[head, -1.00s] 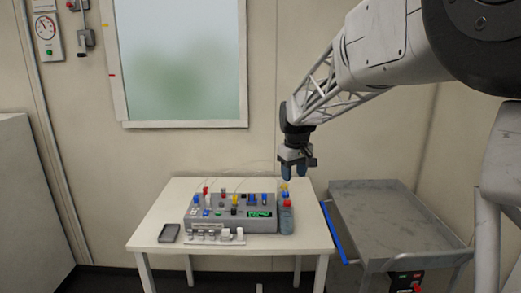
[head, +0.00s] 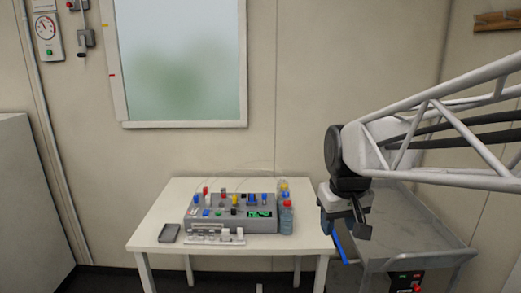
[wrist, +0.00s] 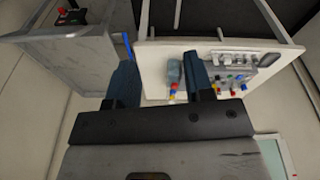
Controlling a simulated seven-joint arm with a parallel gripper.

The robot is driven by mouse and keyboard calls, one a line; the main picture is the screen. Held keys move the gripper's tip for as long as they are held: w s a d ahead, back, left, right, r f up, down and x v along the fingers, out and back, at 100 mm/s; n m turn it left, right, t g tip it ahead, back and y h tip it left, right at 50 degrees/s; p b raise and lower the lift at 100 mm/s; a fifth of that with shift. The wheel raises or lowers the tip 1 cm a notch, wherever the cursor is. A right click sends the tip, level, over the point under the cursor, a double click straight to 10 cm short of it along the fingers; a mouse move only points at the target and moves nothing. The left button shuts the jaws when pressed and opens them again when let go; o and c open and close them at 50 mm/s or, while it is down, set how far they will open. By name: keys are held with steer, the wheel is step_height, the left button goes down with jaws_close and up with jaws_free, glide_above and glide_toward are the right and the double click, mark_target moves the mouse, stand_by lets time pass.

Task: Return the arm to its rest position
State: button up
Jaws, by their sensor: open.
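My gripper (head: 345,222) hangs in the air at the right in the head view, in front of the cart and right of the white table. In the wrist view its two dark blue fingers (wrist: 163,90) are spread apart with nothing held between them. The grey bioreactor unit (head: 230,213) with colored caps and a green display stands on the white table (head: 160,215). Bottles with red and yellow caps (head: 286,218) stand at the unit's right end, apart from my gripper. The unit also shows beyond the fingers in the wrist view (wrist: 225,70), upside down.
A grey cart (head: 425,240) with a blue handle stands right of the table, below my arm. A small dark tray (head: 169,233) and a white rack (head: 215,238) lie at the table's front left. A window (head: 185,65) is in the back wall.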

steer(key=s+d+f+m, duration=0.1)
steer(key=s+f, duration=0.2)
steer(key=s, duration=0.5)
steer(key=s+d+f+m, duration=0.1)
steer(key=s+f, duration=0.2)
steer(key=s, duration=0.5)
steer(key=shift+t, duration=0.3)
